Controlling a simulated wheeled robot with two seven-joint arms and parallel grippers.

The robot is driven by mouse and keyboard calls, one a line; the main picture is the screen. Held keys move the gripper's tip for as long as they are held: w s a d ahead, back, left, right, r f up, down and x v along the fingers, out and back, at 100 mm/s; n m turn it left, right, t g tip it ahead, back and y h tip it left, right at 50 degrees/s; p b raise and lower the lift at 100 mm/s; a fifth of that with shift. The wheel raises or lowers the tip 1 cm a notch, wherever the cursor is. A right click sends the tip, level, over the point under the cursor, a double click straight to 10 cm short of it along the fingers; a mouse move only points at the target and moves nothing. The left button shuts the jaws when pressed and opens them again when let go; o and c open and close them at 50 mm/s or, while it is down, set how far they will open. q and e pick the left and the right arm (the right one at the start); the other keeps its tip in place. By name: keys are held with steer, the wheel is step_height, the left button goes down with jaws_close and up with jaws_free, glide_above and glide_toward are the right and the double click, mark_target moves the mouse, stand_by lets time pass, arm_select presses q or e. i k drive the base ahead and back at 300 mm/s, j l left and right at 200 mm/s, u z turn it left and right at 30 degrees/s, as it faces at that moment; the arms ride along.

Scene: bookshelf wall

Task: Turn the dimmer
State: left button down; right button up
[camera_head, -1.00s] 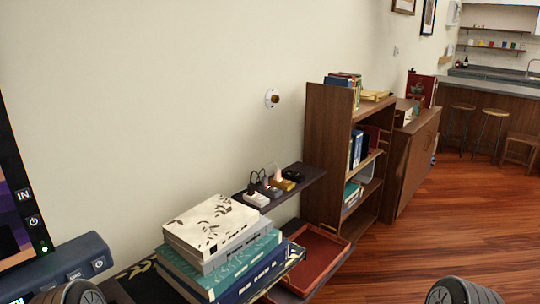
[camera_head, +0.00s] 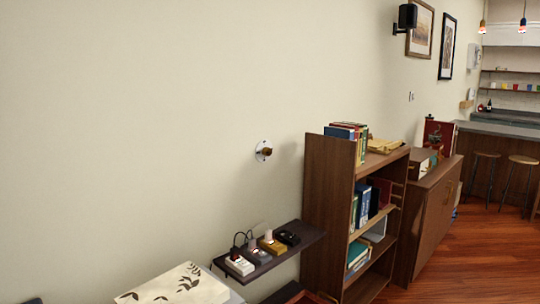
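The dimmer (camera_head: 264,151) is a round white plate with a brass-brown knob, fixed to the cream wall left of the bookcase. It sits above a small dark wall shelf. Its pointer or setting is too small to read. Neither of my grippers is in the picture, and nothing touches the dimmer.
The dark wall shelf (camera_head: 275,254) holds several small plugged devices (camera_head: 240,265) with cables. A wooden bookcase (camera_head: 327,215) stands right of the dimmer, with a cabinet (camera_head: 437,205) beyond. A leaf-patterned white book (camera_head: 175,288) lies at the bottom edge. Wooden floor (camera_head: 470,255) is open at right.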

mark_target(266, 151)
steer(key=i+l, duration=0.7)
steer(key=l, duration=0.15)
steer(key=i+l+u, duration=0.1)
steer(key=i+l, duration=0.55)
steer(key=l, duration=0.2)
steer(key=i+l+u, duration=0.1)
steer(key=i+l, duration=0.2)
steer(key=l, duration=0.15)
steer(key=i+l, duration=0.3)
steer(key=l, duration=0.2)
steer(key=i+l, duration=0.35)
steer(key=l+u, duration=0.05)
steer(key=l, duration=0.05)
